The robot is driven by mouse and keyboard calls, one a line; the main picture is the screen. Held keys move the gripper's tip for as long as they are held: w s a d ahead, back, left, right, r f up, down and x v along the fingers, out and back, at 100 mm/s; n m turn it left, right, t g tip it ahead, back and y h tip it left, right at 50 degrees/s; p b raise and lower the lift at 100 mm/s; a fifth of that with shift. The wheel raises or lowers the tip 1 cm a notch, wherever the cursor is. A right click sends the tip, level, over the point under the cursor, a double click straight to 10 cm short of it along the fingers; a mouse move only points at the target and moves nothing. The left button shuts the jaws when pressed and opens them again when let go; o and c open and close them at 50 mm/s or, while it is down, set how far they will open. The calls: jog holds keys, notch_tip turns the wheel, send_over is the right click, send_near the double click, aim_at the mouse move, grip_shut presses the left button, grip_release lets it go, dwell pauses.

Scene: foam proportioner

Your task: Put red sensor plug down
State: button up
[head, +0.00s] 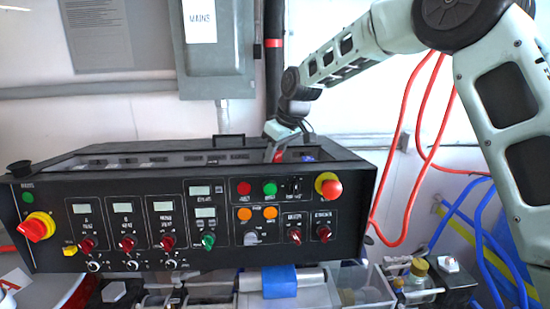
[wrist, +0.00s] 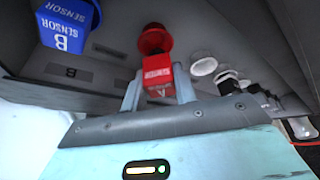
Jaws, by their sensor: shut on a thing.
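The red sensor plug (wrist: 155,72) is between the two fingers of my gripper (wrist: 158,90) in the wrist view, with its white lettering toward the camera. My gripper is shut on it. In the head view my gripper (head: 281,142) points down over the right part of the black console's top, and a strip of the red plug (head: 278,153) shows below it. I cannot tell whether the plug touches the surface. A blue sensor plug marked B (wrist: 68,25) stands at the upper left of the wrist view.
The black console (head: 140,215) has knobs, displays and buttons on its front, including a red emergency button (head: 331,188). White round fittings (wrist: 204,66) lie right of the red plug in the wrist view. Red hoses (head: 402,130) hang at the right. Clear bins stand below.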

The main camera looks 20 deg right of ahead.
jog(key=shift+f, duration=1.1)
jog(key=o, duration=1.1)
jog(key=shift+c, duration=0.2)
jog(key=b+v, duration=0.3)
jog(key=v, duration=0.9)
